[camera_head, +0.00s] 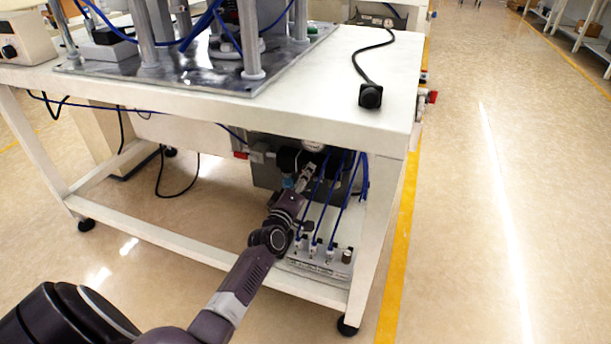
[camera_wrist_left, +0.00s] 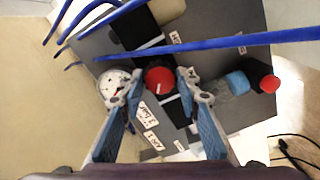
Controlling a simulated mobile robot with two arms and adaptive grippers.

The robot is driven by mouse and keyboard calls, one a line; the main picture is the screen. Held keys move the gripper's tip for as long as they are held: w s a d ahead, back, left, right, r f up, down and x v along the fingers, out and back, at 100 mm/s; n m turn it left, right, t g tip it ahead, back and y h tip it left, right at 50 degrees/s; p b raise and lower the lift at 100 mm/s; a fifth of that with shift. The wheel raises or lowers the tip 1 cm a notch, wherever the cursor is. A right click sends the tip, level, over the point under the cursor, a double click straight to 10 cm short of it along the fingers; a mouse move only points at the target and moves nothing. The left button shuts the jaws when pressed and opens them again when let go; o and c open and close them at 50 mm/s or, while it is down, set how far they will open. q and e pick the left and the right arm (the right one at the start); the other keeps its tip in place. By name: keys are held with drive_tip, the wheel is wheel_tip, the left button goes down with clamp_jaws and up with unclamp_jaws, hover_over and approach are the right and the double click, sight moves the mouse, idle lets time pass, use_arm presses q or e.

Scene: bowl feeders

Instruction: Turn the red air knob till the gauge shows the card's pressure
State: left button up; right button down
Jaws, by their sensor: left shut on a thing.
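The red air knob (camera_wrist_left: 158,78) is in the middle of the left wrist view, with a white mark on its face. My left gripper (camera_wrist_left: 160,88) has one finger on each side of it and is shut on it. The round white gauge (camera_wrist_left: 108,80) is just left of the knob, partly behind the left finger; its reading is too small to tell. A white card (camera_wrist_left: 149,113) with black writing is below the knob; I cannot read it surely. In the head view my left gripper (camera_head: 305,178) reaches under the table to the air unit, and the knob is hidden. My right gripper is not in view.
Blue hoses (camera_wrist_left: 215,48) cross above the knob. In the head view the white table top (camera_head: 330,85) overhangs the arm, and a valve block (camera_head: 320,262) stands on the lower shelf.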

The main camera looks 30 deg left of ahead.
use_arm(q)
drive_tip(key=shift+n, duration=0.6)
drive_tip(key=o, duration=1.1)
drive_tip(key=v, duration=1.2)
